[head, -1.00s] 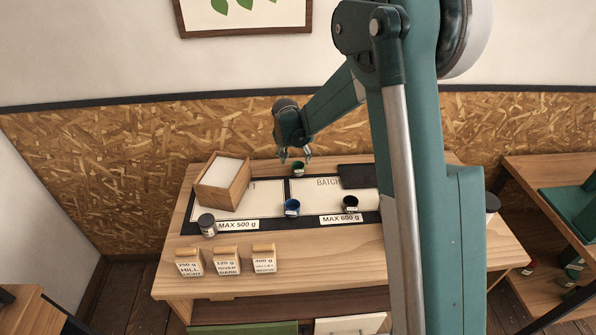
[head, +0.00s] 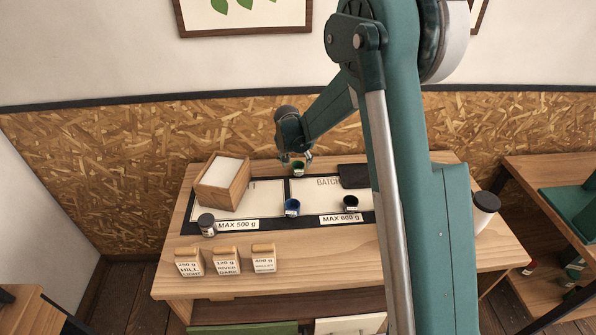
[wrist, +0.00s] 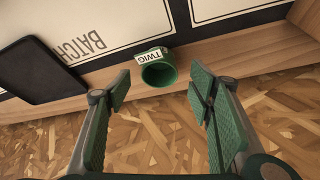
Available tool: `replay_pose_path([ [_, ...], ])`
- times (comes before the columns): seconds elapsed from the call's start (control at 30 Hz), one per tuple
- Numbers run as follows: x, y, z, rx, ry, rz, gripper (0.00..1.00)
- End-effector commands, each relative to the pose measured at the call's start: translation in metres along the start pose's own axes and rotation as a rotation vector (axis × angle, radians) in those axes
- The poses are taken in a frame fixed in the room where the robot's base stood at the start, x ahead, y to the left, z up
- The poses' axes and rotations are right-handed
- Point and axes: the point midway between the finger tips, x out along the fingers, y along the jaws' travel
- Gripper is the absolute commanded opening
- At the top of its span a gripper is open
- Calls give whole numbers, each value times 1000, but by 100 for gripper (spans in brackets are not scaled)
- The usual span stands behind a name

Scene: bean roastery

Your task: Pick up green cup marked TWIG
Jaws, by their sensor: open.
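The green cup marked TWIG (wrist: 158,73) stands upright at the back edge of the worktop, its label and open mouth showing in the wrist view. In the head view the small green cup (head: 298,170) sits just under the fingertips. My gripper (wrist: 160,88) is open in the wrist view, with one finger to each side and the cup ahead, between the lines of the fingers. The cup is not gripped. In the head view my gripper (head: 296,160) is at the back of the table, close above the cup; contact cannot be told.
A dark tray (wrist: 42,70) lies beside the TWIG cup. A wooden box (head: 222,184) stands at left. Several labelled bags, such as this one (head: 227,261), line the front. The speckled board wall (head: 130,170) is close behind.

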Motion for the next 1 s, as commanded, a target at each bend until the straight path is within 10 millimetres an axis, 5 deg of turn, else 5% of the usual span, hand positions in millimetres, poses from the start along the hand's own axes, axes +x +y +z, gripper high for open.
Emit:
replay_pose_path([
  [0.4, 38, 1, 1, 1, 0, 0, 53],
  [1.0, 42, 0, 1, 0, 0, 0, 53],
])
